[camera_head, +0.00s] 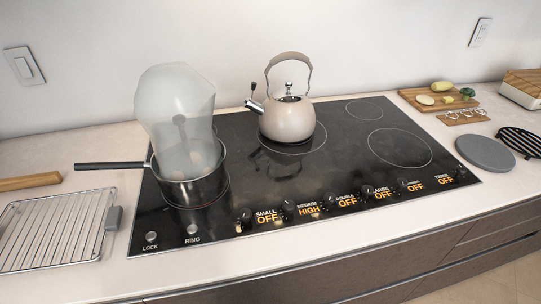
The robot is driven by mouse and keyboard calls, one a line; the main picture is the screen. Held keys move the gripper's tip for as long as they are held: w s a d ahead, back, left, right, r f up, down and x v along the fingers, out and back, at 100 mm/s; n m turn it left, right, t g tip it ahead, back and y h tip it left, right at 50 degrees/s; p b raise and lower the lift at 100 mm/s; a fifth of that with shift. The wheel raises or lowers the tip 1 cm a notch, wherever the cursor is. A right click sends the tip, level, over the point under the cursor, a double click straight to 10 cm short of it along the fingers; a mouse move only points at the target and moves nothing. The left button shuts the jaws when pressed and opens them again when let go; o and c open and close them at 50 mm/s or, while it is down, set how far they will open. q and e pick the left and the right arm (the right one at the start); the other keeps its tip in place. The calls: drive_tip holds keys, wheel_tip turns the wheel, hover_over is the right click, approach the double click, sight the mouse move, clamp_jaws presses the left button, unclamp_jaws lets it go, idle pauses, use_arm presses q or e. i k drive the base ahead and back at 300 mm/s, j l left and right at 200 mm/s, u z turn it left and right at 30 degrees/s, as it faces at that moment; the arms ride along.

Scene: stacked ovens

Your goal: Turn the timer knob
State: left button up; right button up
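The timer knob (460,171) is a small dark knob at the right end of the knob row on the black cooktop (345,150). Neither of my grippers is in the head view, and nothing touches the knob.
Other knobs line the cooktop's front edge; the medium one (289,208) is labelled HIGH. A kettle (287,118) and a dark pot (192,183) under pale steam stand on the cooktop. A grey round slab (485,153) lies right of the timer knob. A wire rack (55,230) lies left.

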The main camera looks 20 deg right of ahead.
sight(461, 170)
drive_tip(key=z, duration=2.1)
drive_tip(key=u, duration=0.35)
